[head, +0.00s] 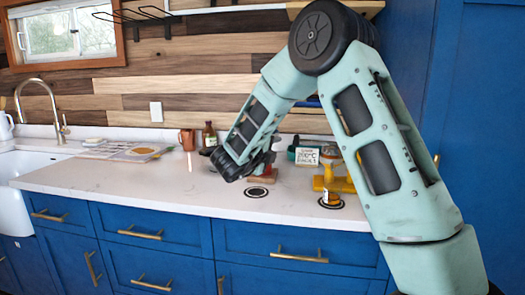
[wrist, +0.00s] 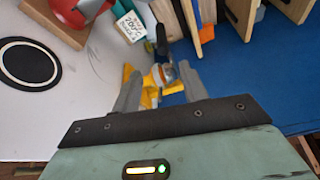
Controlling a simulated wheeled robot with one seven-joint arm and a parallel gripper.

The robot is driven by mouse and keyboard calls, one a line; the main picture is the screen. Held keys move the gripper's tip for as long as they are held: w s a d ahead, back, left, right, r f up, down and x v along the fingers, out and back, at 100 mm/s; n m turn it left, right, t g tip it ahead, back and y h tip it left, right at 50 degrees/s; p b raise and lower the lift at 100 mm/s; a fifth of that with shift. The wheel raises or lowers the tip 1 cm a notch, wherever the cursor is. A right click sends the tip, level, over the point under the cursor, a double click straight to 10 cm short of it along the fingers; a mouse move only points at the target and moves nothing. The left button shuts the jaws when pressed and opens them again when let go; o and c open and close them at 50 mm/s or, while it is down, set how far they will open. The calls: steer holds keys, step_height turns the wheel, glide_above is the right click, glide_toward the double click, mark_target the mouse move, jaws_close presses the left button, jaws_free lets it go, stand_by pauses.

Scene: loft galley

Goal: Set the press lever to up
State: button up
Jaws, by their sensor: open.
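A yellow device (head: 343,184) stands on the counter, partly hidden behind my arm in the head view; I cannot tell for sure that it is the press. In the wrist view the yellow device (wrist: 151,90) shows between and beyond my fingers, with a dark upright bar (wrist: 161,40) near it that may be a lever. My gripper (wrist: 160,77) is open with nothing held. The lever's position cannot be told.
A white card reading 200°C (head: 307,156) stands behind. A red object (wrist: 78,8) is at upper left in the wrist view. Black ring marks (head: 256,192) lie on the counter (head: 150,184). A copper mug (head: 187,139) and brown bottle (head: 209,136) stand behind my gripper.

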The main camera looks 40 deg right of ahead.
mark_target(297, 141)
steer(key=p+x, duration=0.3)
steer(key=x, duration=1.4)
steer(key=shift+s+d+p, duration=0.15)
steer(key=shift+d+p, duration=0.15)
steer(key=shift+p, duration=0.1)
jaws_close()
